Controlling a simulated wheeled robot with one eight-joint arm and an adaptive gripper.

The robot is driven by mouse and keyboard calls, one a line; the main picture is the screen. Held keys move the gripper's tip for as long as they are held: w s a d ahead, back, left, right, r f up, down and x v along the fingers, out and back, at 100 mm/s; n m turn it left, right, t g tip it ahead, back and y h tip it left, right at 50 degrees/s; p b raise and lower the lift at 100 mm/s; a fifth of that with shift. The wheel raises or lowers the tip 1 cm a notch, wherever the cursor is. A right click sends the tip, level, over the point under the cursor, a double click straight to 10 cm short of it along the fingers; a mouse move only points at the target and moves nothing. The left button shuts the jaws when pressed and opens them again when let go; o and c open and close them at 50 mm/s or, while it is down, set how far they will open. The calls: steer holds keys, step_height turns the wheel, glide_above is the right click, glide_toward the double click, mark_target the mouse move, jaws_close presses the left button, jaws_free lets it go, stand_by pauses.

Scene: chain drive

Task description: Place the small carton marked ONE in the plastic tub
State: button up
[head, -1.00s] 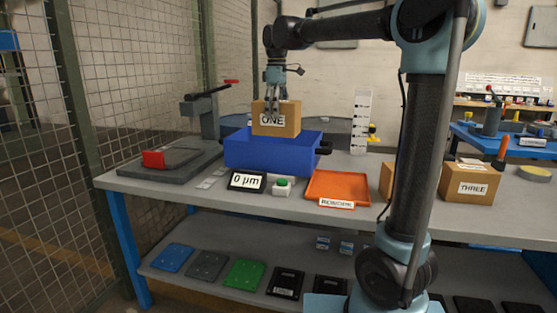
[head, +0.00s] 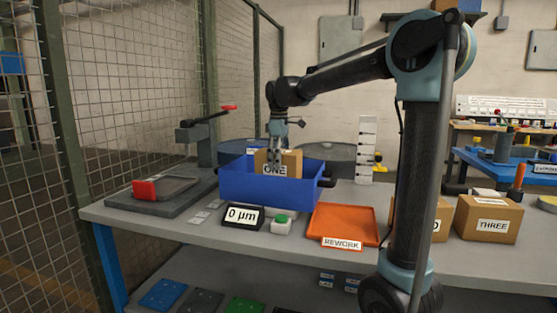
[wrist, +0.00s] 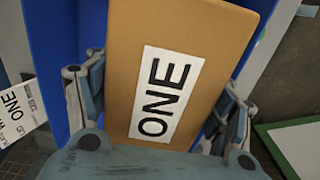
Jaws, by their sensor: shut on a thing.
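The small carton marked ONE (head: 291,160) is brown cardboard with a white label. In the head view it is partly down inside the blue plastic tub (head: 262,190), its lower part hidden by the tub's front wall. My gripper (head: 275,155) reaches down from above and is shut on the carton. In the wrist view the carton (wrist: 205,30) fills the middle, between the two fingers of my gripper. Blue tub wall (wrist: 90,25) shows beside it. Whether the carton touches the tub floor is hidden.
An orange REWORK tray (head: 343,222), a green-button box (head: 281,226) and a 0 µm display (head: 242,216) stand in front of the tub. A carton marked THREE (head: 488,219) and another partly hidden carton (head: 443,222) are at right. A clamp fixture (head: 175,188) stands left.

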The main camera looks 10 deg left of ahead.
mark_target(279, 174)
steer(key=shift+f, duration=2.85)
steer(key=o, duration=2.1)
step_height(279, 174, up, 12)
steer(key=shift+r, duration=0.1)
